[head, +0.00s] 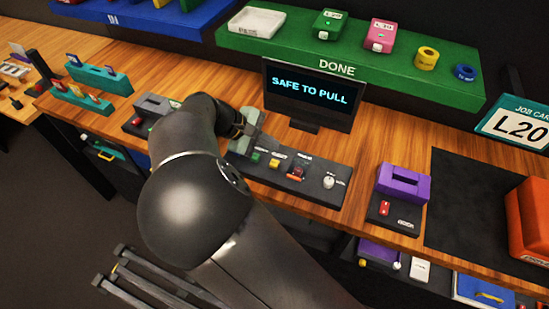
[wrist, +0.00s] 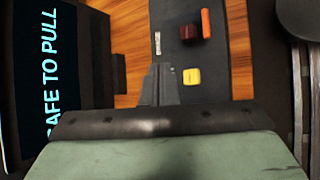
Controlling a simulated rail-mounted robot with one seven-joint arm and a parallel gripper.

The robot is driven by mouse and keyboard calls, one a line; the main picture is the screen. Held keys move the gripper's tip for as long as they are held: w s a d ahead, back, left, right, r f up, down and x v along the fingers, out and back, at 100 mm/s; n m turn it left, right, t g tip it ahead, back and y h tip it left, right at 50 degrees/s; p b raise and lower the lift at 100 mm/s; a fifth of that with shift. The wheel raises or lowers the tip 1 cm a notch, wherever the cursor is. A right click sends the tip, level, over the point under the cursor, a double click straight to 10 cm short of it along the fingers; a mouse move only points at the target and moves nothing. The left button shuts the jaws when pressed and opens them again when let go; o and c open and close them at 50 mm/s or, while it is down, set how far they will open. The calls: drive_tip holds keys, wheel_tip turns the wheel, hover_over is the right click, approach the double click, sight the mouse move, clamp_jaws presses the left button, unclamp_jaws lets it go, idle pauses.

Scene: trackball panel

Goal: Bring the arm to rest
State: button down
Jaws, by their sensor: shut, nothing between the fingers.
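My arm (head: 195,205) reaches from the bottom of the head view over the front edge of the bench. My gripper (wrist: 160,82) is shut and empty in the wrist view, with its grey fingers together above the bench near the dark control panel (wrist: 190,82). In the head view its green-grey body shows at the left end of that panel (head: 310,190), and its fingertips cannot be made out. I cannot tell whether the fingers touch anything. The panel carries a yellow button (wrist: 191,76), a dark red one (wrist: 190,33) and a white ball (head: 328,182).
A monitor (head: 311,93) reading "SAFE TO PULL" stands close behind the panel. A purple block (head: 403,183) and black mat (head: 465,205) lie to the right. A grey device (head: 155,105) and teal racks (head: 100,78) are left. A green "DONE" shelf (head: 400,72) runs behind.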

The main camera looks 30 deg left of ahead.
idle(0.8)
drive_tip(key=w+d+r+m+g+y+b, duration=0.1)
drive_tip(key=w+d+r+m+g, duration=0.2)
drive_tip(key=d, duration=0.8)
drive_tip(key=w+d+m+g+y, duration=0.25)
drive_tip(key=d+m, duration=0.25)
drive_tip(key=d, duration=0.7)
drive_tip(key=s+d+r+m+y+b, duration=0.1)
drive_tip(key=s+d+r+m+y, duration=0.2)
drive_tip(key=s+d+m, duration=0.7)
drive_tip(key=s+d, duration=0.6)
drive_tip(key=d, duration=0.4)
drive_tip(key=shift+d, duration=0.15)
